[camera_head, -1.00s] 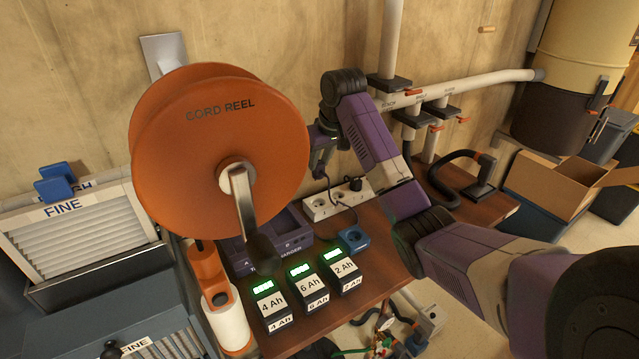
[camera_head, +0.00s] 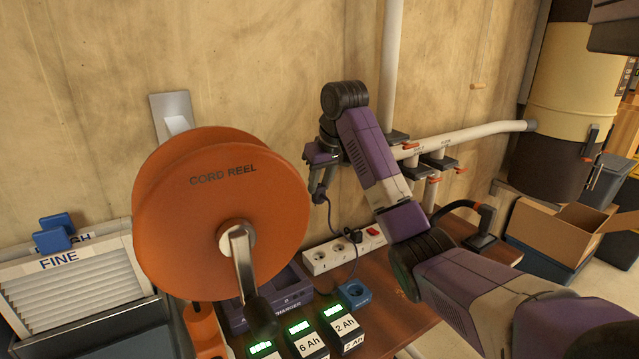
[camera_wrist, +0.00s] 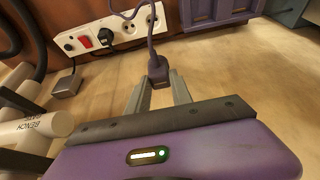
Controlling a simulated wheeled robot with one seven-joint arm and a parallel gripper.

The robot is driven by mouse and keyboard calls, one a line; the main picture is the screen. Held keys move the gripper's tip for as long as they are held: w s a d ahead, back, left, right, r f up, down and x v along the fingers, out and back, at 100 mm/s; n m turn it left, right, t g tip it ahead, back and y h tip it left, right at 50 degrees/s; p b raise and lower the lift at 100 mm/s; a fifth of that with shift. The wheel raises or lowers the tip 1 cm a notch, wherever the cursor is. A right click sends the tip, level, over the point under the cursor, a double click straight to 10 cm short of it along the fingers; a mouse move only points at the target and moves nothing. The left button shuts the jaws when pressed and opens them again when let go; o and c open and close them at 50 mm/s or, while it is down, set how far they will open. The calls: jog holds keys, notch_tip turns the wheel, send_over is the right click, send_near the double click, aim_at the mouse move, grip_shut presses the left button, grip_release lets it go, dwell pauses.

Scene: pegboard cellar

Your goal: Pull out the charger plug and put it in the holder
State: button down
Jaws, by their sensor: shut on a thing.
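My gripper (camera_head: 318,196) is shut on the charger plug, a dark purple plug (camera_wrist: 158,72) that sits between both fingertips in the wrist view. The plug is held in the air above the white power strip (camera_head: 318,262), clear of its sockets. Its dark cord (camera_head: 332,222) hangs down across the strip; its far end is hard to make out. A blue block with a round recess (camera_head: 354,292) stands on the bench in front of the strip; it may be the holder. The purple charger box (camera_head: 290,302) stands left of it, partly hidden by the reel.
A second, black plug (camera_head: 353,237) sits in the strip beside the red switch (camera_head: 373,231). The orange cord reel (camera_head: 190,215) stands large at left. Battery packs (camera_head: 340,330) line the bench front. White pipes (camera_head: 480,132) with valves run along the wall at right.

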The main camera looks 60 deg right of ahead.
jog(key=shift+s+a+f+p, duration=0.25)
jog(key=shift+s+f+p, duration=0.15)
jog(key=shift+s, duration=0.1)
jog(key=shift+s+a+f+p, duration=0.2)
jog(key=shift+s+f+p, duration=0.15)
jog(key=shift+s+p, duration=0.1)
jog(key=s+a+f, duration=0.6)
jog(key=s+f, duration=0.5)
jog(key=s, duration=0.1)
jog(key=shift+s+f+p, duration=0.25)
jog(key=shift+f+p, duration=0.1)
jog(key=shift+p, duration=0.05)
dwell(0.9)
dwell(0.3)
jog(key=shift+f+b, duration=0.7)
jog(key=shift+f, duration=0.75)
jog(key=shift+p, duration=1.25)
dwell(0.7)
jog(key=shift+f, duration=0.25)
dwell(0.6)
